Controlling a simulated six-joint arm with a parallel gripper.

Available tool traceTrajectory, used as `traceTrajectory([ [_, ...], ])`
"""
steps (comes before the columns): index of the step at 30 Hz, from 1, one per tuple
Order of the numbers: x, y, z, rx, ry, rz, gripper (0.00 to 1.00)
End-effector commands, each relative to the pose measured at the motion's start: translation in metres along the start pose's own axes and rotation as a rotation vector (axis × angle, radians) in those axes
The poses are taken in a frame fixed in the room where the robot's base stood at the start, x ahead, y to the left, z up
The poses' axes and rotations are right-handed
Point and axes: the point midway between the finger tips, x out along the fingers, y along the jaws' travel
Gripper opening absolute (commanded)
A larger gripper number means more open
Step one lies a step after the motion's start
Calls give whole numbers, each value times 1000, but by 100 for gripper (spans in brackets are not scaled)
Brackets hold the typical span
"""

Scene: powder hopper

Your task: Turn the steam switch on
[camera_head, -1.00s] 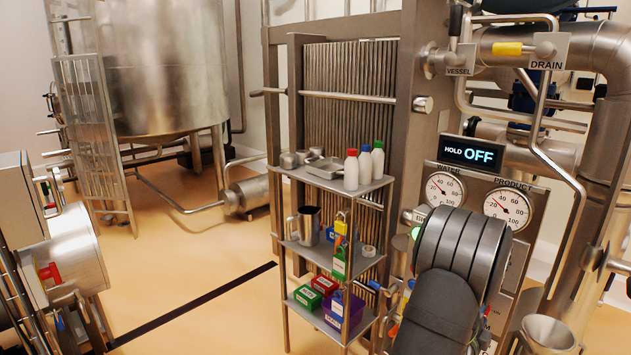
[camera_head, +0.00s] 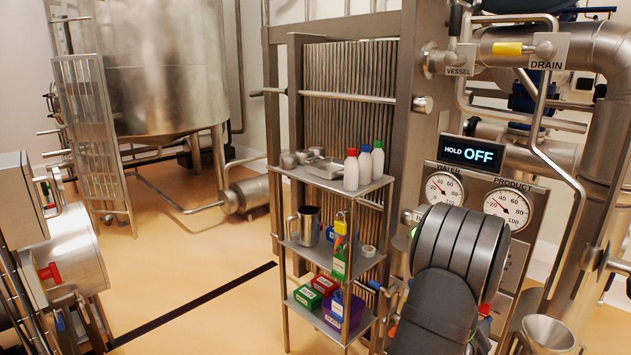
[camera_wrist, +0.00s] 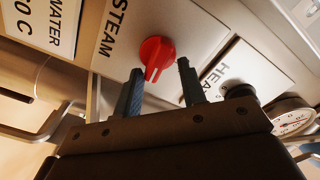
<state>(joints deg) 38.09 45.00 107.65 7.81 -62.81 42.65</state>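The steam switch is a red round knob with a raised grip bar (camera_wrist: 156,54), on a pale metal panel beside the label STEAM (camera_wrist: 115,30) in the wrist view. My gripper (camera_wrist: 158,74) is open, its two dark fingers apart just below the knob in the picture. The knob shows between and slightly beyond the fingertips, and nothing is held. I cannot tell whether the fingers touch it. In the head view my dark arm (camera_head: 455,250) hides the switch and the gripper.
A HEAT-labelled plate (camera_wrist: 222,75) with a black knob (camera_wrist: 240,91) and a gauge (camera_wrist: 291,120) lie right of the fingers. A HOLD OFF display (camera_head: 470,152) sits above the WATER gauge (camera_head: 443,188) and PRODUCT gauge (camera_head: 507,207). A shelf rack (camera_head: 335,182) stands left of my arm.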

Motion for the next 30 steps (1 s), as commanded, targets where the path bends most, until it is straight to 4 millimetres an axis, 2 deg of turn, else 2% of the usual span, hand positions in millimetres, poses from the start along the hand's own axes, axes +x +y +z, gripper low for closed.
traceTrajectory([
  [6,0,-1,0,-1,1,-2,36],
  [7,0,-1,0,-1,1,-2,40],
  [11,0,-1,0,-1,1,-2,65],
  [17,-4,-1,1,-21,0,-2,65],
  [20,-20,-1,5,-103,-3,-1,65],
  [30,-129,0,15,-682,-4,-1,65],
])
